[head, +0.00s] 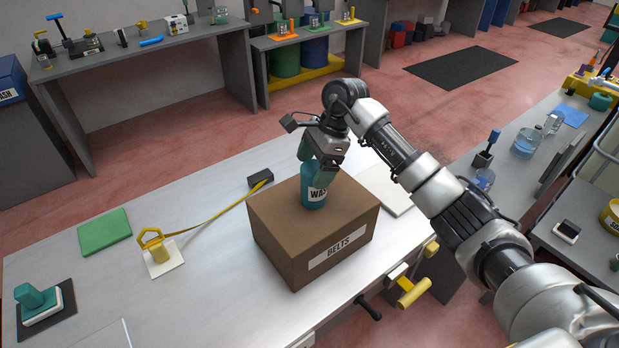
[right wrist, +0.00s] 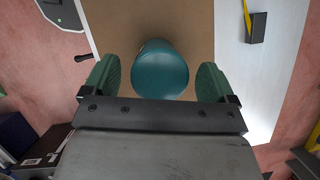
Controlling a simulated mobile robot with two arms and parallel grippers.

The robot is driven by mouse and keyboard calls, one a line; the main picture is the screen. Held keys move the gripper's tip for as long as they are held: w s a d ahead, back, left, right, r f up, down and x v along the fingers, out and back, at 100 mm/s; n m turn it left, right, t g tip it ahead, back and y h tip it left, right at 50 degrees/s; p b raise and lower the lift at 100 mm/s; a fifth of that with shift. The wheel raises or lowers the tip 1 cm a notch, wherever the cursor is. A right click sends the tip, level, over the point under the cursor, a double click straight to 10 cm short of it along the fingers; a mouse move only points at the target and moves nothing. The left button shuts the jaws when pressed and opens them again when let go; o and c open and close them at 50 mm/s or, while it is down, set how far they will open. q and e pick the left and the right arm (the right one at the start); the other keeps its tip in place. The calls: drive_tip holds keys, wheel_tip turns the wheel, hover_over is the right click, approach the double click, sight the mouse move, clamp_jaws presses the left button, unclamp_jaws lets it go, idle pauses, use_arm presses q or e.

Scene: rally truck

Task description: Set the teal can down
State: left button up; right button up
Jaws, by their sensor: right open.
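The teal can (head: 314,190), with a white label partly reading "WAS", stands upright on top of the brown box marked BELTS (head: 275,236). My right gripper (head: 322,158) is right above and around the can's upper part. In the right wrist view the can's round teal top (right wrist: 160,70) lies between the two green fingers of my right gripper (right wrist: 160,82), with a gap on each side. The gripper is open. Part of the can's top is hidden by the gripper in the head view. My left gripper is not in view.
The box stands on a pale workbench (head: 200,270). On it are a green pad (head: 104,232), a yellow strap holder (head: 158,247), a black block (head: 260,179) and a teal-handled tool (head: 38,300). Bare bench lies left of the box.

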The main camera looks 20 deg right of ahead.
drive_tip(key=b+v, duration=0.2)
drive_tip(key=v, duration=0.7)
drive_tip(key=shift+b, duration=0.4)
